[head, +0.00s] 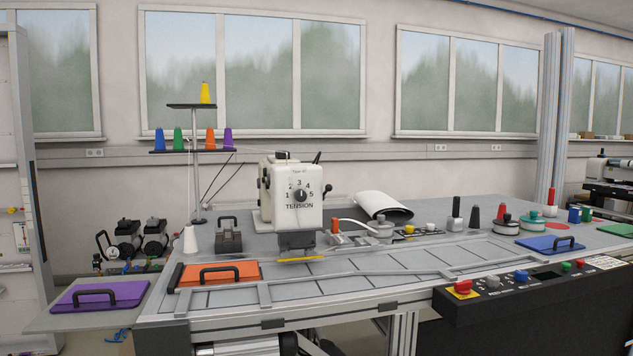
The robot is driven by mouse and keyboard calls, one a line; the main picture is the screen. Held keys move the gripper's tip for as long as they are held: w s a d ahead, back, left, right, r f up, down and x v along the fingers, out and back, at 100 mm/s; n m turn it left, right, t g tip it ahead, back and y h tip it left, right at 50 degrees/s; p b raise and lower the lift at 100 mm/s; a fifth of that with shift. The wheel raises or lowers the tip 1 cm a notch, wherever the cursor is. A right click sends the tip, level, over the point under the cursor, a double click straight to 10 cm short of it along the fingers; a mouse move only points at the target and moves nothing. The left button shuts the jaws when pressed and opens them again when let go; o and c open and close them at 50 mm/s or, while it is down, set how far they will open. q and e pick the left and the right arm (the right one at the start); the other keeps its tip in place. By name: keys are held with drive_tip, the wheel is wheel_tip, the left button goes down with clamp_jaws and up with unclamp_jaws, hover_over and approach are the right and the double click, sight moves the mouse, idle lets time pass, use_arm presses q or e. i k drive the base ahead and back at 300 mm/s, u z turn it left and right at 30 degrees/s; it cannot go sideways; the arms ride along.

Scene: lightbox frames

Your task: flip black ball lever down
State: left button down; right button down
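A white machine head (297,188) with a tension dial (299,196) stands on the grey work table. A short lever with a dark ball end (328,188) sticks out from the right side of the head, angled upward. A second small black lever (317,157) rises at the head's top right. At this size I cannot tell for sure which is the black ball lever. Neither of my grippers shows in this view.
An orange plate with a handle (220,274) lies at the table's left front. A yellow piece (301,259) lies below the head. A black control panel (545,283) with buttons runs along the right front. A thread stand (195,165) stands behind.

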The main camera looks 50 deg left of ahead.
sight(328, 187)
drive_tip(key=u, duration=0.55)
drive_tip(key=i, duration=1.1)
drive_tip(key=u, duration=0.55)
